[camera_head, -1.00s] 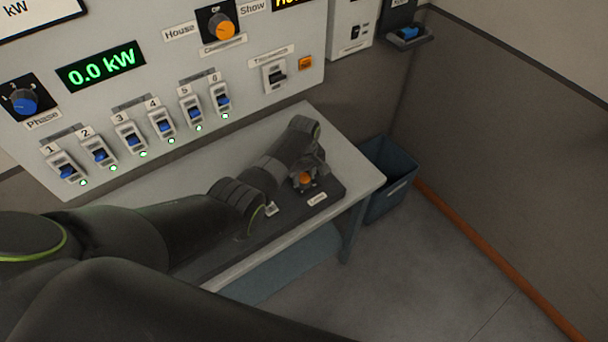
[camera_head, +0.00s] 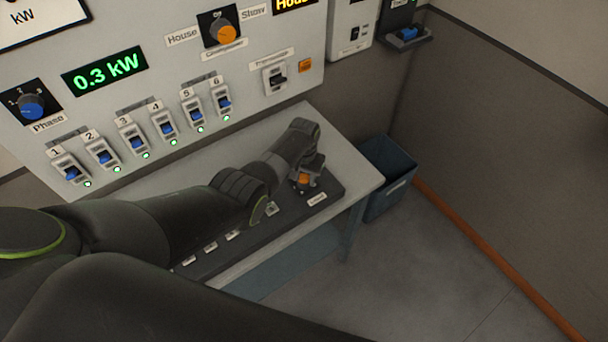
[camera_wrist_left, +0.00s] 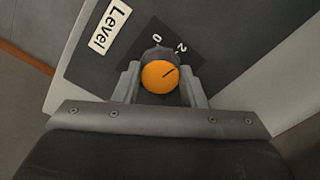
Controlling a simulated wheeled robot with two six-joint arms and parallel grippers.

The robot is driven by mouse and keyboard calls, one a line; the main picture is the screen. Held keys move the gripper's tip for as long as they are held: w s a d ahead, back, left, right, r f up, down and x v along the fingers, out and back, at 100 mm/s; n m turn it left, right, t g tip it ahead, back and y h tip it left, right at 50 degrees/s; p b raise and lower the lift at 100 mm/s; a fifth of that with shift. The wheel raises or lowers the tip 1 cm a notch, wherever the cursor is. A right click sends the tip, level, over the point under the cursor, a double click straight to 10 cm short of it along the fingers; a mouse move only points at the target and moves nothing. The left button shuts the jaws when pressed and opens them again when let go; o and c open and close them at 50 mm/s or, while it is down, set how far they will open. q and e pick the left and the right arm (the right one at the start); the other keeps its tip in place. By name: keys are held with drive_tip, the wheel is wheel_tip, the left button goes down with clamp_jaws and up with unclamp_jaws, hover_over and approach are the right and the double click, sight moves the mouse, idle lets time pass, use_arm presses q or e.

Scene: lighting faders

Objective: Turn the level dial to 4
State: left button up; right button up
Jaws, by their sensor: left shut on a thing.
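The level dial is an orange knob (camera_wrist_left: 160,77) on a dark panel, and it also shows in the head view (camera_head: 303,181). The label "Level" (camera_wrist_left: 110,27) and the marks 0 and 2 are visible beside it; the other marks are hidden. The knob's pointer line slants up and right, roughly toward the 2. My left gripper (camera_wrist_left: 159,88) is shut on the knob, with one grey finger on each side. In the head view my left gripper (camera_head: 307,172) is over the right end of the dark panel. My right gripper is not in view.
A wall panel above the bench holds several blue sliders, a phase knob (camera_head: 33,106), a House/Show knob (camera_head: 222,31) and a green display (camera_head: 105,71) reading 0.3 kW. A blue bin (camera_head: 386,180) stands right of the bench (camera_head: 345,165). The floor at right is clear.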

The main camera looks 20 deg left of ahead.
sight(304, 178)
use_arm(q)
drive_tip(key=m, duration=0.5)
drive_tip(key=shift+m, duration=2.5)
drive_tip(key=o, duration=1)
drive_tip(key=shift+r, duration=0.15)
drive_tip(key=shift+r, duration=1.2)
wheel_tip(304, 178, up, 15)
drive_tip(key=shift+f+b, duration=0.15)
drive_tip(key=shift+b, duration=0.9)
